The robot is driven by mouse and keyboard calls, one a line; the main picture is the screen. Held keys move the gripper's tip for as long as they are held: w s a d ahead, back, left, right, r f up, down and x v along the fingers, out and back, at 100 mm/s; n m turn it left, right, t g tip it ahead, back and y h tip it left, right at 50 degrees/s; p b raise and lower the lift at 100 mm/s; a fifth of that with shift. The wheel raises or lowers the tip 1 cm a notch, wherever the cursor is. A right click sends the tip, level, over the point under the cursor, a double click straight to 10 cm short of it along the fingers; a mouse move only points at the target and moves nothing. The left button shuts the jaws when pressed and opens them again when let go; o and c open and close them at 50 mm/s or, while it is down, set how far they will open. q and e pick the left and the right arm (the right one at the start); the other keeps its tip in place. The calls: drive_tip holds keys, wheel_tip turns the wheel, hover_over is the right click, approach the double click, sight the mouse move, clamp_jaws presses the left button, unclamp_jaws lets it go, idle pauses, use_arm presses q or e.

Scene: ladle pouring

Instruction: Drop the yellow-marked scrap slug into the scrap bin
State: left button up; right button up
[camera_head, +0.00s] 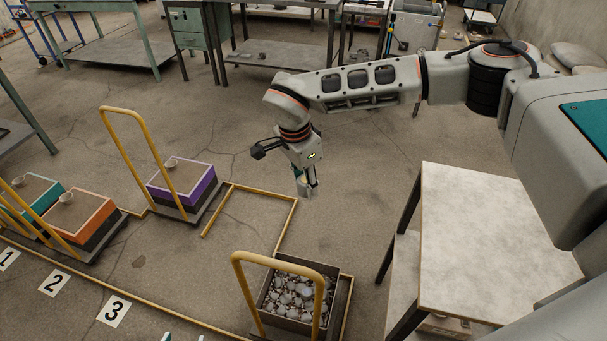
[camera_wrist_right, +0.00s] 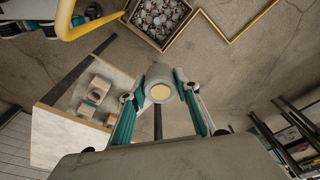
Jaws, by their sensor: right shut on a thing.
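The scrap slug (camera_wrist_right: 160,82) is a short grey cylinder with a yellow mark on its end face. In the right wrist view it sits between the two teal fingers of my right gripper (camera_wrist_right: 161,98), which is shut on it. In the head view the right gripper (camera_head: 306,187) points down over bare floor and the slug is small and pale at its fingertips. The scrap bin (camera_head: 264,299), full of pale scrap pieces, stands on a cart nearer to me; it also shows in the right wrist view (camera_wrist_right: 140,31). Two small teal tips at the bottom edge look like my left gripper (camera_head: 183,338), mostly cut off.
A yellow cart handle (camera_head: 238,290) rises by the bin. A pale-topped table (camera_head: 480,240) stands to the right. Carts with a purple box (camera_head: 207,190), an orange box (camera_head: 100,220) and a teal box (camera_head: 50,195) are at left. Floor beneath the gripper is clear.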

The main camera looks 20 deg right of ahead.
drive_tip(key=shift+a+m, duration=0.3)
drive_tip(key=shift+m, duration=0.1)
drive_tip(key=shift+w+f, duration=0.1)
drive_tip(key=shift+f, duration=0.15)
drive_tip(key=shift+f+b, duration=0.45)
drive_tip(key=shift+f, duration=0.2)
wheel_tip(320, 180, down, 5)
drive_tip(key=b, duration=0.3)
drive_tip(key=shift+r+b, duration=0.2)
drive_tip(key=shift+b, duration=0.1)
drive_tip(key=o, duration=1.3)
drive_tip(key=shift+o, duration=0.2)
